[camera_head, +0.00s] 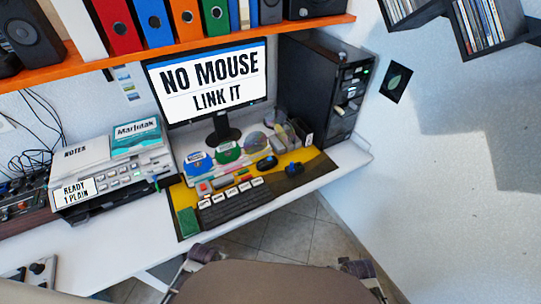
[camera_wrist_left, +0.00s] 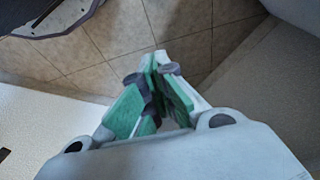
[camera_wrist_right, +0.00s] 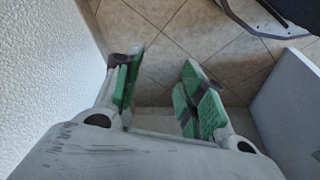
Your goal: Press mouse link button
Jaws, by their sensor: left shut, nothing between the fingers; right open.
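The monitor (camera_head: 208,82) on the desk reads "NO MOUSE LINK IT". A small black mouse (camera_head: 267,163) lies on the yellow and dark mat (camera_head: 312,156), behind the keyboard (camera_head: 235,203). A small dark object with blue on it (camera_head: 293,170) lies right of the mouse. I cannot make out which thing is the mouse link button. My left gripper (camera_wrist_left: 158,62) is shut and empty over the tiled floor in the left wrist view. My right gripper (camera_wrist_right: 165,66) is open and empty over the floor in the right wrist view. Neither wrist view shows the mouse.
A black computer tower (camera_head: 318,95) stands right of the monitor. A printer-like device (camera_head: 110,178) labelled "READY 1 PLAIN" stands at left. Discs lie below the monitor. An orange shelf (camera_head: 180,52) with binders hangs above. A brown chair-like shape (camera_head: 270,283) fills the bottom.

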